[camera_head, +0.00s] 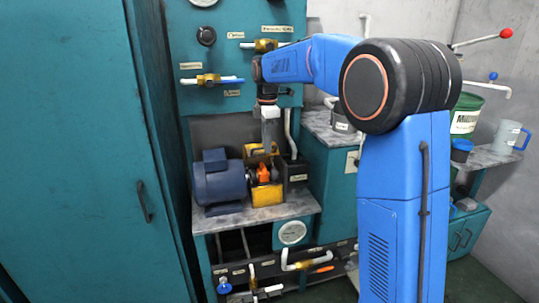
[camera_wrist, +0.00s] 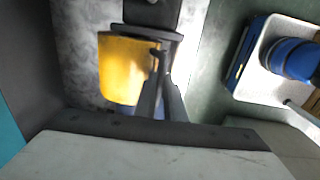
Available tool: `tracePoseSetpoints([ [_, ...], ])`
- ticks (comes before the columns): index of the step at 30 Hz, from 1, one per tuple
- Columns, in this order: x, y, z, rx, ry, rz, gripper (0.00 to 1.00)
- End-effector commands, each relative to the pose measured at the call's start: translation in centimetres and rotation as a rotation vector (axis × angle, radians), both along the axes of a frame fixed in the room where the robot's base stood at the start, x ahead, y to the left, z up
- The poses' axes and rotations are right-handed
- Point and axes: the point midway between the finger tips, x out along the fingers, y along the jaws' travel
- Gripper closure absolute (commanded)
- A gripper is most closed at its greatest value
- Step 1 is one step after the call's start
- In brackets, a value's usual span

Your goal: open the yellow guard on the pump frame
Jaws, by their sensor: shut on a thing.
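The yellow guard (camera_head: 258,150) is at the pump frame, in the middle of the head view. An orange coupling (camera_head: 263,173) shows below it, between the blue motor (camera_head: 219,180) and a dark block (camera_head: 292,172). In the wrist view the guard's yellow face (camera_wrist: 122,70) is near the centre. My gripper (camera_head: 268,146) reaches down onto the guard from above. Its two narrow fingers (camera_wrist: 161,92) are close together beside the guard's right edge, shut on what appears to be its small dark handle. The exact contact is partly hidden by the fingers.
A teal panel with brass valves (camera_head: 208,79) stands behind and above the pump. A tall teal cabinet (camera_head: 80,150) is close on the left. A grey bench top (camera_head: 240,221) carries the motor. Pipes and a gauge (camera_head: 292,233) are below.

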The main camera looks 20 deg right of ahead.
Motion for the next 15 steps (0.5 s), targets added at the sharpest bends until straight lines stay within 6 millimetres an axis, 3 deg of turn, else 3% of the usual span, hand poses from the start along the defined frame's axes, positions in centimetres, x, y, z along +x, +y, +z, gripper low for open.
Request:
tracePoseSetpoints([
  [6,1.7,0.0,0.4,-0.001,0.005,0.001,1.0],
  [15,2.4,0.0,0.7,-0.001,0.008,0.001,1.0],
])
